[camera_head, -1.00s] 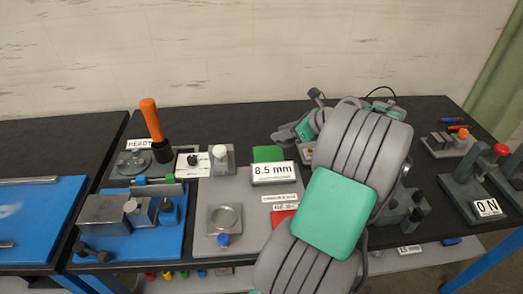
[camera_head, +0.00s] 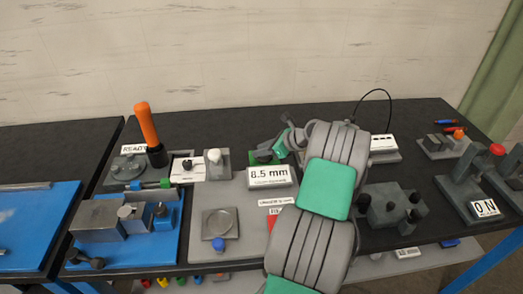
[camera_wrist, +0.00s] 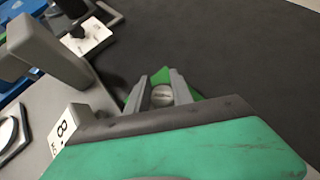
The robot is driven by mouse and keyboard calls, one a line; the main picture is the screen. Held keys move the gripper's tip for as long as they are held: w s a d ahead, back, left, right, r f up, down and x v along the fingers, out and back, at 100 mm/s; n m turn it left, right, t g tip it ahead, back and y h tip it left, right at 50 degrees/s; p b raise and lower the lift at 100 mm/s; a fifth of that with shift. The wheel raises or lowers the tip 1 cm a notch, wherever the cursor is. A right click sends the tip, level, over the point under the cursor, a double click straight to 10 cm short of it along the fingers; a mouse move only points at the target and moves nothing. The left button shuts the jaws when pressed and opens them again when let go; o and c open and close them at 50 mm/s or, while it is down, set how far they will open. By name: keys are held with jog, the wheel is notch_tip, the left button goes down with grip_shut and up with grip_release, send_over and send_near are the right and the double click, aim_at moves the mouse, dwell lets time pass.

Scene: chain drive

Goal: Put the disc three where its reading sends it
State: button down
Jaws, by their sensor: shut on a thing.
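My gripper (camera_wrist: 161,92) is shut on a small round grey disc (camera_wrist: 161,96), which shows between the two fingers in the wrist view. Behind and below the fingers lies a green tray (camera_wrist: 166,73). In the head view my gripper is at the green tray (camera_head: 256,157), just behind the gauge display (camera_head: 270,177), which reads 8.5 mm. Whether the disc touches the tray I cannot tell. A red tray (camera_head: 274,222) lies in front of the display, partly hidden by my arm. The round grey gauge plate (camera_head: 219,223) looks empty.
An orange-handled lever (camera_head: 148,127) stands at the back left, beside a grey post (camera_head: 216,163). A blue fixture (camera_head: 125,245) is at the front left. Grey fixtures (camera_head: 392,208) stand right of my arm. The dark bench top behind the gripper is clear.

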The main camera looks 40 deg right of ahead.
jog(key=c, duration=1.1)
grip_release()
jog(key=shift+f, duration=0.1)
jog(key=shift+s+r, duration=0.1)
jog(key=shift+r, duration=0.15)
jog(key=v, duration=1.1)
jog(key=shift+s+d+r, duration=0.15)
jog(key=shift+s, duration=0.2)
